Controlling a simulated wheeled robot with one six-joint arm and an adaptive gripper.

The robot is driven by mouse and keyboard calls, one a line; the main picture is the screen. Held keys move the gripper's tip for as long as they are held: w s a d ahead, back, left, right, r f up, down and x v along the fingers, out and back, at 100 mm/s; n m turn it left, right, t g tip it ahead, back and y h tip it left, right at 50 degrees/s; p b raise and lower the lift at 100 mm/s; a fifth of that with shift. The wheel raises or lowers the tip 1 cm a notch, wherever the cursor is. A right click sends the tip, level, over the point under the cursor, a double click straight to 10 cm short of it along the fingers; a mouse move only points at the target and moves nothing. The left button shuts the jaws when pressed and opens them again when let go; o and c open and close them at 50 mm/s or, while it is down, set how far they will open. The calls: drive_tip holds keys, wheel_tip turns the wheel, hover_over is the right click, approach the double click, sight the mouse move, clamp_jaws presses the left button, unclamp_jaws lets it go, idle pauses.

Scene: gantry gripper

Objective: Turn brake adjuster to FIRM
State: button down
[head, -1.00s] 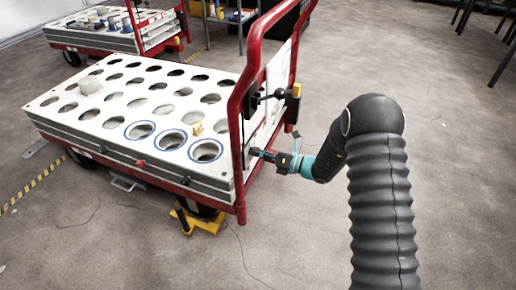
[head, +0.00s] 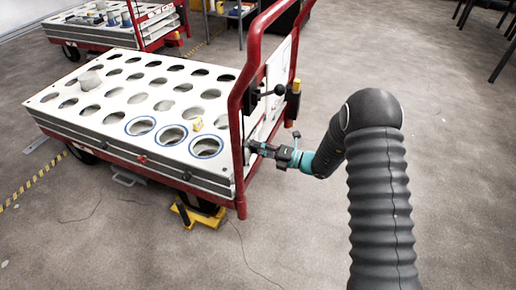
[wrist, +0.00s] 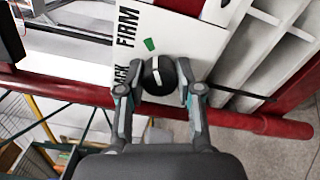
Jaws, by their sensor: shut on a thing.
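The brake adjuster is a round black knob (wrist: 159,75) with a white pointer line, on a white panel in the wrist view. Its line points roughly up in the picture. The word FIRM (wrist: 127,26) and a green mark (wrist: 150,44) are printed above and to the left of the knob. Another word, partly hidden and ending in ACK, is at the knob's left. My gripper (wrist: 160,84) is shut on the knob, one finger on each side. In the head view my gripper (head: 258,147) reaches the cart's end; the knob cannot be made out there.
The white cart bed (head: 75,118) with round holes stands left of my arm. Its red upright frame (head: 238,120) rises close to my gripper.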

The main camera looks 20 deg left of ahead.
drive_tip(key=c, duration=0.8)
unclamp_jaws()
drive_tip(key=shift+o, duration=0.2)
drive_tip(key=d, duration=1.2)
drive_tip(key=shift+s, duration=0.45)
